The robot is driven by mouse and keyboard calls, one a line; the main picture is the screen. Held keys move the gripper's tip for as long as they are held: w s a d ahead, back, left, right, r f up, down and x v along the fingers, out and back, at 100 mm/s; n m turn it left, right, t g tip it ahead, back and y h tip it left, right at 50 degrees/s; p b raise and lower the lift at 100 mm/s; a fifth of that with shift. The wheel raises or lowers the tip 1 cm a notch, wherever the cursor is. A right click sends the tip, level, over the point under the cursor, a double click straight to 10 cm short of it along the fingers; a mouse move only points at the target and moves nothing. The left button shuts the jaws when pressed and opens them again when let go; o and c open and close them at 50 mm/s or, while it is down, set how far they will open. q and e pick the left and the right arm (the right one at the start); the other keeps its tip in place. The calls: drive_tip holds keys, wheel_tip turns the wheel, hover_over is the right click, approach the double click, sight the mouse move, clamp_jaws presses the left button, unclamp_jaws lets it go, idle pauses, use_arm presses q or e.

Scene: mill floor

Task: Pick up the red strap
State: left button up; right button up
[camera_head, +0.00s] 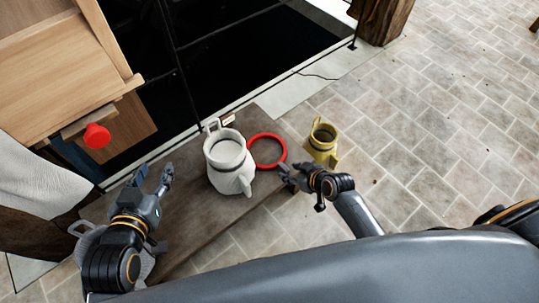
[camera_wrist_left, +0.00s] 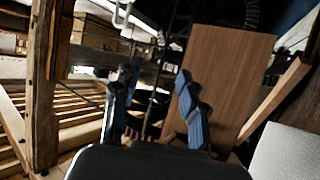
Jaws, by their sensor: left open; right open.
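The red strap (camera_head: 267,134) shows as a red ring lying on the dark wooden bench top (camera_head: 190,195), just right of a white jug (camera_head: 229,158). My right gripper (camera_head: 285,177) is open and empty at the ring's lower right edge; I cannot tell whether it touches the ring. My left gripper (camera_head: 153,177) is open and empty over the left part of the bench, with the white jug between it and the ring. In the left wrist view its two fingers (camera_wrist_left: 154,88) stand apart, and the strap is not in that view.
A yellow jug (camera_head: 321,144) stands right of the ring. A grey vessel (camera_head: 87,238) is partly hidden behind my left arm. A wooden cabinet (camera_head: 60,60) with a red knob (camera_head: 97,136) stands at upper left. Paved floor (camera_head: 440,110) is open at right.

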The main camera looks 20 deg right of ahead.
sight(287, 170)
drive_tip(key=x, duration=0.1)
drive_tip(key=b+x, duration=0.1)
drive_tip(key=x, duration=0.1)
drive_tip(key=b+x, duration=0.1)
drive_tip(key=shift+w+d+f, duration=0.1)
drive_tip(key=shift+d+f, duration=0.15)
drive_tip(key=shift+d, duration=0.1)
use_arm(q)
wheel_tip(287, 170, up, 11)
drive_tip(key=w+d+t+h, duration=0.2)
drive_tip(key=t, duration=0.4)
drive_tip(key=shift+w+d+t, duration=0.15)
drive_tip(key=shift+t, duration=0.25)
use_arm(e)
drive_tip(key=shift+w+a+f, duration=0.1)
drive_tip(key=shift+c, duration=0.3)
clamp_jaws()
